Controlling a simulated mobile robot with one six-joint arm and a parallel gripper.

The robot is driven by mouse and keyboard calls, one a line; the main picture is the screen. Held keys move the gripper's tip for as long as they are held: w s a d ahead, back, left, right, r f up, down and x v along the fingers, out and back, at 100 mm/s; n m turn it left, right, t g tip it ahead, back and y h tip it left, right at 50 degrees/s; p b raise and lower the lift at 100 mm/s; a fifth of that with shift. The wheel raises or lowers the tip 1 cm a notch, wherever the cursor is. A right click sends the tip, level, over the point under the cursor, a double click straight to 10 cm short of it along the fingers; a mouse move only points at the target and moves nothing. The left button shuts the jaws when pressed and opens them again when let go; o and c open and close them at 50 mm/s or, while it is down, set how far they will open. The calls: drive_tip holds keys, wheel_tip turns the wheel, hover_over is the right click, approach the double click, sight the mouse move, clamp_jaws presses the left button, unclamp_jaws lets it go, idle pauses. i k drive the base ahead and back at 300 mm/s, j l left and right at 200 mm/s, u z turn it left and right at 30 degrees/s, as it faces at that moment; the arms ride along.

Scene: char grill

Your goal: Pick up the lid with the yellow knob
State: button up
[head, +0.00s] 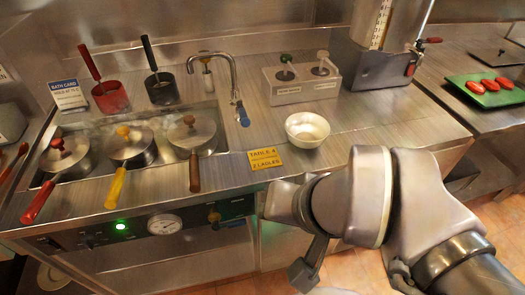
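The lid with the yellow knob (130,146) sits on the middle of three pots set in the counter well. Its knob looks yellow-orange, and the middle pot has a yellow handle (115,188) pointing toward the front. My gripper (303,272) seems to be the dark part hanging below my arm, in front of the counter's front edge, to the right of and well apart from the lid. Its fingers cannot be made out, so its opening is unclear. Nothing is seen held.
A red-knobbed lid (64,154) is on the left pot and a brown-knobbed lid (192,131) on the right pot. Behind stand red (110,97) and black (162,89) containers with ladles, and a faucet (236,80). A white bowl (307,130) and yellow card (265,158) are right.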

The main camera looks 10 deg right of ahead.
sight(127, 142)
drive_tip(key=j+z, duration=0.15)
drive_tip(key=j, duration=0.5)
drive_tip(key=j+z, duration=0.1)
drive_tip(key=j, duration=0.6)
drive_tip(key=k+j+z, duration=0.15)
drive_tip(key=j, duration=0.5)
drive_tip(key=k+j+z, duration=0.1)
drive_tip(key=j, duration=0.55)
